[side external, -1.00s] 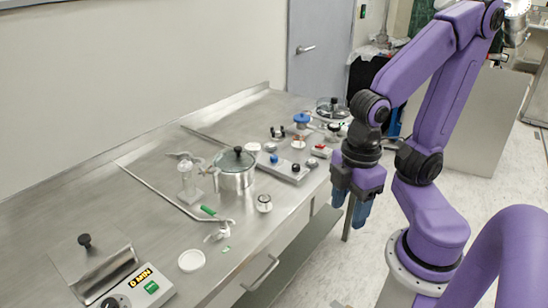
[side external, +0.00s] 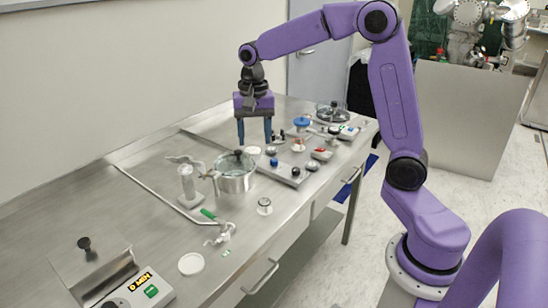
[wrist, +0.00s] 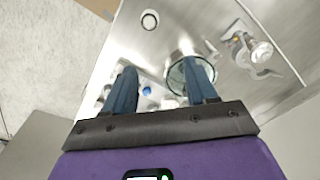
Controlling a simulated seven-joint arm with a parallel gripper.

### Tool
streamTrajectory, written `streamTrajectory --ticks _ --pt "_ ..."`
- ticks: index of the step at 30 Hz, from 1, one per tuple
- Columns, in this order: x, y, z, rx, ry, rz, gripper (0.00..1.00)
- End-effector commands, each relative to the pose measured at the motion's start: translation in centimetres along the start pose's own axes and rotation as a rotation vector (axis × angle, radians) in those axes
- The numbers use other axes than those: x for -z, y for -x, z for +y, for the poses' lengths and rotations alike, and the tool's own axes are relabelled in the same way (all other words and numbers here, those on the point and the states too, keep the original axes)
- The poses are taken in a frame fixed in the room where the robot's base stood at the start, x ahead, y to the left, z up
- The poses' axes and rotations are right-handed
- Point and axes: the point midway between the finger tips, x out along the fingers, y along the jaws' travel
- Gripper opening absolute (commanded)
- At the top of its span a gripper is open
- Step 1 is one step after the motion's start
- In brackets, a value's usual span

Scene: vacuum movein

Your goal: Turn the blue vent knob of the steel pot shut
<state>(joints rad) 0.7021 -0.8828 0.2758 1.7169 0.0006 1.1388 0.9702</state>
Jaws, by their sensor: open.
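The steel pot (side external: 235,185) stands on the bench with a clear lid and a dark lid knob. It also shows in the wrist view (wrist: 177,80), partly behind a finger. A blue knob (side external: 273,162) sits on a steel block right of the pot; a blue knob (wrist: 147,91) shows between my fingers in the wrist view. I cannot tell whether it is shut or how it joins the pot. My gripper (side external: 254,141) is open and empty, pointing down above the bench, above and behind the pot in the side view, touching nothing I can see.
The steel block (side external: 290,174) also carries a black knob (side external: 295,171). A larger blue-topped part (side external: 302,123) stands behind.

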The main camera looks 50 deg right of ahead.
Motion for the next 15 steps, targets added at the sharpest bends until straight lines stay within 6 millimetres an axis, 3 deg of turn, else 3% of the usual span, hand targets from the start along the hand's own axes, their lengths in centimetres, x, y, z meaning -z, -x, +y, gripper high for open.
streamTrajectory --ticks 1,3,9,15 --pt "2.5 -0.2 0.3 -0.003 -0.115 -0.001 0.57" --pt "5.6 -0.4 0.9 -0.005 -0.273 -0.001 0.57" --pt "13.6 -1.0 4.1 -0.008 -0.69 -0.001 0.57" --pt "17.7 -1.5 6.9 -0.011 -0.931 -0.001 0.57"
